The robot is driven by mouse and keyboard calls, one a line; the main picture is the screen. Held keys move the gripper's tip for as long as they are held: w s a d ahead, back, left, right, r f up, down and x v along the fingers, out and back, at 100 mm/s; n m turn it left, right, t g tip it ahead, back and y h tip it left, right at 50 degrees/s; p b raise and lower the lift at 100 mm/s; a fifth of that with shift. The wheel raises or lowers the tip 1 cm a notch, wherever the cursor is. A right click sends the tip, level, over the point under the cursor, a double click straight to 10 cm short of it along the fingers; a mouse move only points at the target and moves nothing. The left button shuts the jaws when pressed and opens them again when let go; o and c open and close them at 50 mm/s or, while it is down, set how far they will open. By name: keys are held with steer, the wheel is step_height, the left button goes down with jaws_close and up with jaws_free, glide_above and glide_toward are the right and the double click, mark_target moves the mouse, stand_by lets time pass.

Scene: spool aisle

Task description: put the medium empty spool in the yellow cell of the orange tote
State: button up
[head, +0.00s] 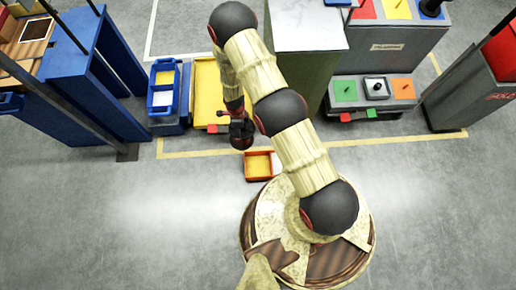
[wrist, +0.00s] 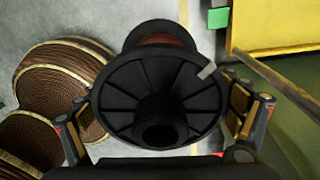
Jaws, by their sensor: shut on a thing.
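A black spool (wrist: 125,90) with a ribbed flange, a hollow hub and a brownish core fills the middle of the wrist view. My gripper (wrist: 168,108) is shut on it, with one finger on each side of the flange. In the head view my gripper (head: 240,127) holds the dark spool (head: 242,141) above the floor, just beyond and left of the orange tote (head: 261,180). The tote is small, with a yellow cell (head: 257,166) facing up and empty as far as I see. The tote does not show clearly in the wrist view.
A large yellow bin (head: 206,88) and a blue tote (head: 152,98) stand beyond the gripper. A tall grey-topped cabinet (head: 305,32) stands right of my arm. A blue shelf (head: 85,95) is at left. The floor (head: 150,215) nearer me is clear.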

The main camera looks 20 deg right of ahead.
steer(key=shift+s+d+f+m+y+b, duration=0.25)
steer(key=shift+s+d+f+m+b, duration=0.8)
steer(key=shift+f+m, duration=4)
steer(key=shift+s+d+f+m+y+b, duration=0.3)
steer(key=shift+s+d+f+m+b, duration=0.75)
steer(key=shift+f+m, duration=3.95)
steer(key=shift+s+d+f+m+y+b, duration=0.45)
steer(key=shift+s+f+m+b, duration=1)
steer(key=shift+f+m, duration=3.55)
steer(key=f+n, duration=0.3)
steer(key=shift+s+d+f+n, duration=0.15)
steer(key=shift+s+f+n, duration=0.1)
steer(key=shift+f, duration=0.1)
steer(key=o, duration=1.7)
steer(key=shift+c, duration=0.2)
